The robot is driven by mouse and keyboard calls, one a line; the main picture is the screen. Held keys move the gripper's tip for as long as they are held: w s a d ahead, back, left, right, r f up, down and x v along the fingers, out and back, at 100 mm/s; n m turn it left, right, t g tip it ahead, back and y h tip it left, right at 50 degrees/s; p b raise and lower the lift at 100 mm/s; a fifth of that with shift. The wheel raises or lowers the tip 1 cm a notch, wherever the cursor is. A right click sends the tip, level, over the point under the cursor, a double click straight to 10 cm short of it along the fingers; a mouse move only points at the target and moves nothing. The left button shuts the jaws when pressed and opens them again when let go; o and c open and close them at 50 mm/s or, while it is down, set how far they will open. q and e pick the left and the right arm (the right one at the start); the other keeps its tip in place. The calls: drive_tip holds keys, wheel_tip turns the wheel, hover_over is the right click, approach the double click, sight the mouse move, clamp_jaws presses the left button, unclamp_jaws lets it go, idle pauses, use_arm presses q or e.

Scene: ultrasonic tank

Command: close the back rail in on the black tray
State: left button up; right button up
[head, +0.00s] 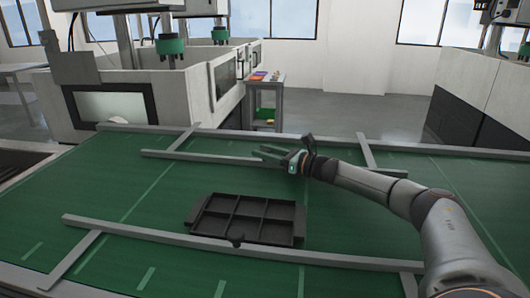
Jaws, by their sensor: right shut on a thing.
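The black tray (299,226), a shallow frame with several compartments, lies on the green table surface in the head view. The back rail (200,157) is a long grey bar behind the tray, with a wide green gap between them. The front rail (150,231) runs along the tray's near side, very close to it; whether they touch is unclear. My right gripper (272,153) reaches in from the right and is shut on the back rail; its fingers hide part of the bar. My left gripper is not in view.
Grey cross bars (184,138) and (366,150) run back from the rail to the far edge bar (140,128). Green surface (130,185) is free left of the tray. White machines and a small side table (265,78) stand beyond.

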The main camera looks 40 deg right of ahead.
clamp_jaws()
idle(0.9)
